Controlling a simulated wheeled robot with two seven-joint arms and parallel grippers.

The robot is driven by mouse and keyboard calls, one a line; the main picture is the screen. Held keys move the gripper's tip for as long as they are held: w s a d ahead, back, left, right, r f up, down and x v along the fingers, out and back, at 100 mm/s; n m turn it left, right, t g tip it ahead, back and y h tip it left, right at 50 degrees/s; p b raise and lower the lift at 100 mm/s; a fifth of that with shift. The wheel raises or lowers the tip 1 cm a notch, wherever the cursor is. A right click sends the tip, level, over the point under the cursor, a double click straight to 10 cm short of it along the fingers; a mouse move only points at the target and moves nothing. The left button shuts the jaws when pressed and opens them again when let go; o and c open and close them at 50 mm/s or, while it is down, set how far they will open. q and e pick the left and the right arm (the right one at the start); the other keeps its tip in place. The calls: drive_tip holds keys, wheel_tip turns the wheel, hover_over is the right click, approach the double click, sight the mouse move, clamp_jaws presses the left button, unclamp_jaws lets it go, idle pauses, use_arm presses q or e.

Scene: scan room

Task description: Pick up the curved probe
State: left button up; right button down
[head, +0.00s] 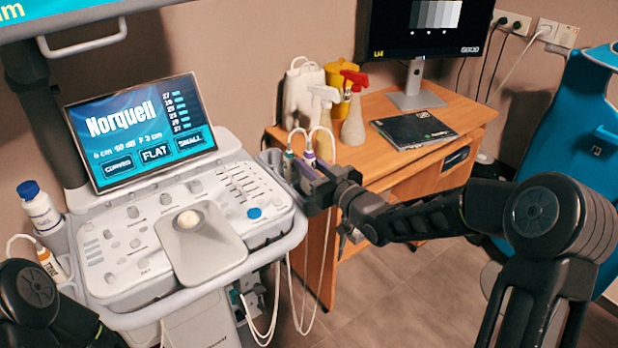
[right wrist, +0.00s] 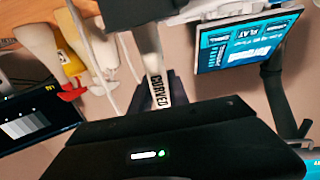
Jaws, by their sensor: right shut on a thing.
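The curved probe (right wrist: 155,88) shows in the right wrist view as a white handle with the word CURVED on it. My right gripper (right wrist: 162,88) is shut on this handle. In the head view my right gripper (head: 318,186) is at the right side of the ultrasound console, at its probe holder (head: 271,160). The gripper hides most of the probe there. A purple-ended probe top (head: 309,157) with a white cable shows just above the jaws. I cannot tell whether the held probe is still in the holder. My left gripper is out of view.
A teal-ended probe (head: 289,158) stands close beside the gripper. Another labelled probe (head: 50,264) and a blue-capped bottle (head: 39,205) are at the console's left. White cables (head: 290,290) hang below. The wooden desk (head: 400,160) behind carries spray bottles (head: 353,120) and a monitor (head: 424,30).

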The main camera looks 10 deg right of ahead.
sight(310, 145)
wheel_tip(310, 145, up, 6)
drive_tip(key=shift+f, duration=0.25)
idle(0.5)
